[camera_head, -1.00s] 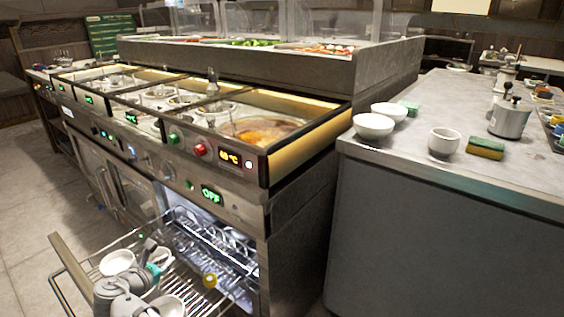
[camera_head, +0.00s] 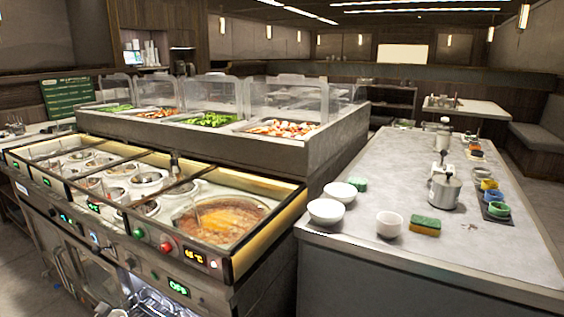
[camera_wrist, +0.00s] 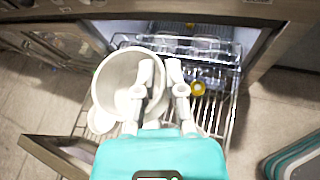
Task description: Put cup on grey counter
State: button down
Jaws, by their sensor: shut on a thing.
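In the wrist view, my gripper (camera_wrist: 160,72) is shut on the wall of a white cup (camera_wrist: 112,72), with the cup's open mouth facing the camera. The cup is above or in the pulled-out wire rack (camera_wrist: 213,112); I cannot tell whether it is clear of the rack. My gripper and this cup are out of the head view. The grey counter (camera_head: 350,262) is at the right of the head view. Another white cup (camera_head: 390,224) stands on its near part.
On the counter are two white bowls (camera_head: 326,211), a green-yellow sponge (camera_head: 425,226), a metal pot (camera_head: 444,190) and several small coloured bowls (camera_head: 497,209). Its front right part is bare. The hot-well unit (camera_head: 150,200) stands left.

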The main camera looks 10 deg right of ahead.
notch_tip(320, 180, up, 30)
jog(key=p, duration=2.8)
jog(key=shift+f, duration=0.2)
jog(key=shift+s, duration=0.15)
